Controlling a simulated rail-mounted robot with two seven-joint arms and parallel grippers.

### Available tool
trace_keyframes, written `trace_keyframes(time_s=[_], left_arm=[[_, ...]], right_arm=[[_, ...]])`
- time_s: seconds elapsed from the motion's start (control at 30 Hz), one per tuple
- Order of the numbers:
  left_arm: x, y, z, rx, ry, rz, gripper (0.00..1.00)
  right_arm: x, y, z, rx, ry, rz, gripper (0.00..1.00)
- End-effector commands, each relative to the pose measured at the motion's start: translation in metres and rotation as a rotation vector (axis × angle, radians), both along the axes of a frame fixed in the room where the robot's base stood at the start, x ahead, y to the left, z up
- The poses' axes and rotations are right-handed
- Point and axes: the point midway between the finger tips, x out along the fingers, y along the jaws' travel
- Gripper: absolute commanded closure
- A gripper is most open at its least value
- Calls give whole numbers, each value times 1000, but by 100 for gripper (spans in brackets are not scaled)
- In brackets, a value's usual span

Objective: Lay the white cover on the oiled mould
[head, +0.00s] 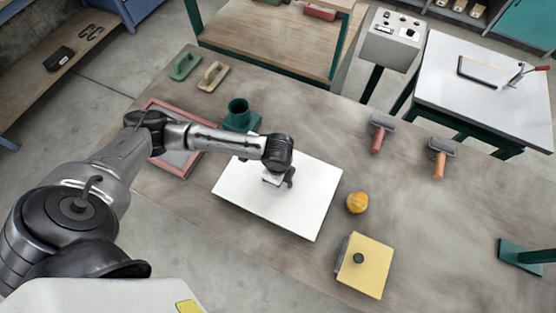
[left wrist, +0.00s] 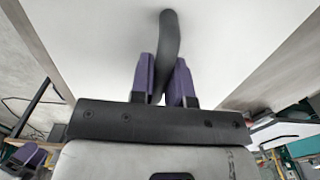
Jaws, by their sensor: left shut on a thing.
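The white cover (head: 310,200) is a flat white panel in the middle of the table, and it fills much of the left wrist view (left wrist: 240,40). My left gripper (head: 281,182) is over it. In the left wrist view its two purple fingers (left wrist: 165,80) are shut on the cover's dark curved handle (left wrist: 169,35). I cannot tell whether the cover hangs above the table or rests on something. A red-framed grey tray (head: 184,170), possibly the mould, lies left of the cover, partly behind my arm. My right gripper is not in view.
A green cup (head: 238,112) stands behind the cover. A yellow ball-like object (head: 357,203) and a yellow plate with a black knob (head: 370,270) are to its right. Two rollers (head: 379,132) (head: 440,158) and two floats (head: 185,66) (head: 213,76) lie farther back. The right of the table is mostly clear.

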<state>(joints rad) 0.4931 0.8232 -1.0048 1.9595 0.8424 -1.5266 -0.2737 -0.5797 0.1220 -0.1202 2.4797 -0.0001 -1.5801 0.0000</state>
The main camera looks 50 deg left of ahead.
Motion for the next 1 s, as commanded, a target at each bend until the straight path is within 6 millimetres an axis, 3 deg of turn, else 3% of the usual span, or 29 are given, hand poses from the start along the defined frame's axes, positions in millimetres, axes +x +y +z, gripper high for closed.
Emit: trace_keyframes(time_s=[0.33, 0.73, 0.77, 1.0], left_arm=[[0, 0, -36, 0, 1, 0, 100], [0, 0, -40, 1, -1, 0, 100], [0, 0, -41, 2, 1, 0, 83], [0, 0, -41, 1, 0, -1, 60]], right_arm=[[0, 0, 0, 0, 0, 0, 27], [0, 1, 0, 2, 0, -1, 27], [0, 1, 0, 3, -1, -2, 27], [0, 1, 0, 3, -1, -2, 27]])
